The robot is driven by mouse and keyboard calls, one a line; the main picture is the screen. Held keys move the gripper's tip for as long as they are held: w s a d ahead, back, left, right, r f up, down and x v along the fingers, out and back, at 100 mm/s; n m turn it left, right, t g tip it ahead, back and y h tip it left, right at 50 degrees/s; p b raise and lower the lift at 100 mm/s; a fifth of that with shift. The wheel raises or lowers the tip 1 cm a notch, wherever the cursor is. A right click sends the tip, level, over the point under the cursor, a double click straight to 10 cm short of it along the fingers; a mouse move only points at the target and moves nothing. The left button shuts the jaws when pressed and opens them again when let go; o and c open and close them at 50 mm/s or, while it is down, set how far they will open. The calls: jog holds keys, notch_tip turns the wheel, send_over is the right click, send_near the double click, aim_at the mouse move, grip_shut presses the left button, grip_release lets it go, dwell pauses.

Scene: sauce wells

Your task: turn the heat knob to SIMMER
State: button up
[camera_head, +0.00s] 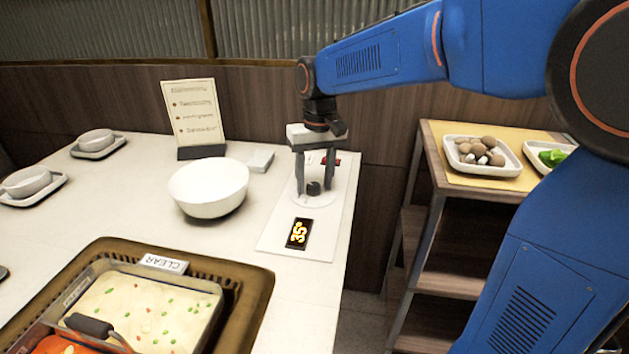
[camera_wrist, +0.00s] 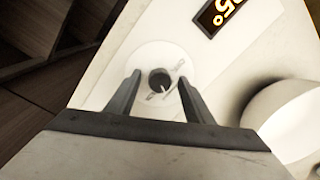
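The heat knob (camera_head: 313,187) is a small dark round knob on a pale round dial on the white control panel (camera_head: 276,240). It also shows in the wrist view (camera_wrist: 159,82), with a light pointer mark on it. My gripper (camera_head: 314,188) points down over the dial, its two fingers on either side of the knob. In the wrist view the fingers (camera_wrist: 159,88) are spread apart, with a gap to the knob on both sides. A small display (camera_head: 299,233) on the panel reads 35°. The dial's labels are too small to read.
A white bowl (camera_head: 209,187) stands left of the panel, and a menu card (camera_head: 193,112) behind it. A tray with a food container (camera_head: 150,298) is at the front left. A wooden shelf with mushrooms (camera_head: 481,151) is at the right. A red item (camera_head: 333,161) lies behind the gripper.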

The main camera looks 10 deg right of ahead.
aim_at(319, 185)
notch_tip(319, 185, up, 17)
jog(key=d, duration=0.1)
jog(key=shift+r, duration=0.2)
dwell(0.4)
jog(key=s+d+f+t, duration=0.1)
jog(key=s+d+f, duration=0.4)
jog(key=s+f, duration=0.2)
jog(key=s+d+f+m+t, duration=0.1)
jog(key=s+d+f, duration=0.4)
jog(key=s, duration=0.5)
jog(key=s+d+f+t, duration=0.2)
jog(key=s+d+f, duration=0.3)
jog(key=s+f, duration=0.3)
jog(key=shift+s+f+m+t+h, duration=0.15)
jog(key=shift+f+m+t+h, duration=0.15)
jog(key=shift+f+m+t, duration=0.1)
